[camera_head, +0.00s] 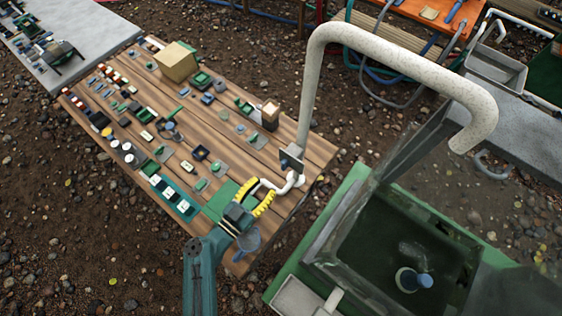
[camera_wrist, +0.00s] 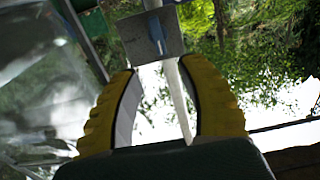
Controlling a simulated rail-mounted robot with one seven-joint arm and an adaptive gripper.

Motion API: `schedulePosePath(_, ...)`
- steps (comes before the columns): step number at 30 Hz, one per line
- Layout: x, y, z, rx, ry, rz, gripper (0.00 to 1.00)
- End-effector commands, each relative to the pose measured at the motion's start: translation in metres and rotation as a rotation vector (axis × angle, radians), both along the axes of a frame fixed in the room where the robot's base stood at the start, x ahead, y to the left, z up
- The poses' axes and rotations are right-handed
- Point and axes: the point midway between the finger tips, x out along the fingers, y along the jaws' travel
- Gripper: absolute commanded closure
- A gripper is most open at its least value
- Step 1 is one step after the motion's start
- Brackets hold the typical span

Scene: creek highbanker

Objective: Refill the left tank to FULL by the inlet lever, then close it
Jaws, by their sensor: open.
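A clear-walled tank with a green rim (camera_head: 342,208) stands at the lower right in the head view. A blue-topped round piece (camera_head: 418,281) is inside it; I cannot read a level mark. A thick pale pipe (camera_head: 312,90) rises at the bench corner and arches towards the tank. A small grey plate (camera_head: 293,158) with a bluish lever is on its lower part; the plate (camera_wrist: 135,42) and lever (camera_wrist: 155,36) also show in the wrist view. My gripper (camera_head: 260,188) has yellow fingers, open, just below the plate. Between the fingers (camera_wrist: 158,68), the pipe shows; contact is unclear.
A grey table (camera_head: 75,20) is at upper left. Gravel ground lies between bench and tank.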

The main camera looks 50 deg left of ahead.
Motion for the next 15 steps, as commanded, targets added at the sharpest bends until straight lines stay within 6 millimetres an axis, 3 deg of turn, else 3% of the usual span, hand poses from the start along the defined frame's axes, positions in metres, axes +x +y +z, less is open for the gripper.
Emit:
schedulePosePath(3,0.031,0.005,0.0,0.005,-0.002,-0.006,0.59)
schedulePosePath(9,0.07,0.014,-0.001,0.002,-0.002,-0.003,0.59)
schedulePosePath(15,0.087,0.018,0.0,0.001,-0.001,0.0,0.59)
